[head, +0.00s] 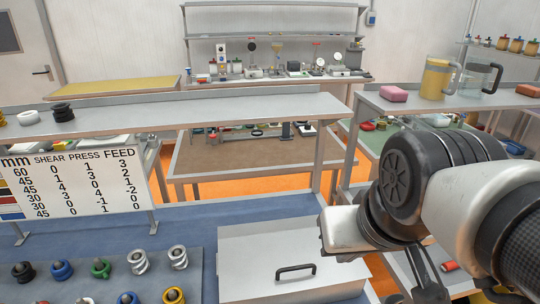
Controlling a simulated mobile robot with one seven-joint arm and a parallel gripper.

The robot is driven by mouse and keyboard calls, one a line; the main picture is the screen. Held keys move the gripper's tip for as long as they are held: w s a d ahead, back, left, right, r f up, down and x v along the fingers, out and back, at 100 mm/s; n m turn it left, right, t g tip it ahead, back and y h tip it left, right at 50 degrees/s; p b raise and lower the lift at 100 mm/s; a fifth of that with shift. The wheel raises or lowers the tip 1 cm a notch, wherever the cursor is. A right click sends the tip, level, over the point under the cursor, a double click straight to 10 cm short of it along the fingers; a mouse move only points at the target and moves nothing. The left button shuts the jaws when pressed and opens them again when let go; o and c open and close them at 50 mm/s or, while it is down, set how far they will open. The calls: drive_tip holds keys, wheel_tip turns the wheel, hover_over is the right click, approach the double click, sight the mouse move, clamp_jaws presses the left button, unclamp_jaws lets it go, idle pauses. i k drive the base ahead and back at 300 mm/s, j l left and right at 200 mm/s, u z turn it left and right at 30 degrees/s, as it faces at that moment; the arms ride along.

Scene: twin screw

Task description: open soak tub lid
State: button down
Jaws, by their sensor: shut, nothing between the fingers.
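A light grey box-like tub lid (262,247) lies flat and closed at the bottom centre of the head view, with a black bar handle (295,268) on top. The tub's lower part is cut off by the picture's bottom edge. My arm comes in from the right, and the dark part of my gripper (428,284) shows low at the right, to the right of the lid and apart from the handle. My gripper is shut and holds nothing. Its fingertips are partly hidden or cut off.
A blue-topped bench (200,215) carries a grey board (55,280) with several coloured coils at left. A sign (75,180) stands behind it. A raised shelf (200,110) crosses behind. At right, a shelf holds a yellow-filled jug (435,78) and a pink block (393,94).

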sight(278, 258)
drive_tip(key=k+j+z, duration=0.1)
drive_tip(key=j, duration=0.25)
drive_tip(key=k+j+z, duration=0.1)
drive_tip(key=j, duration=0.3)
drive_tip(key=k+j+z, duration=0.1)
drive_tip(key=j, duration=0.25)
drive_tip(key=k+j+z, duration=0.15)
drive_tip(key=k+j, duration=0.1)
drive_tip(key=j, duration=0.1)
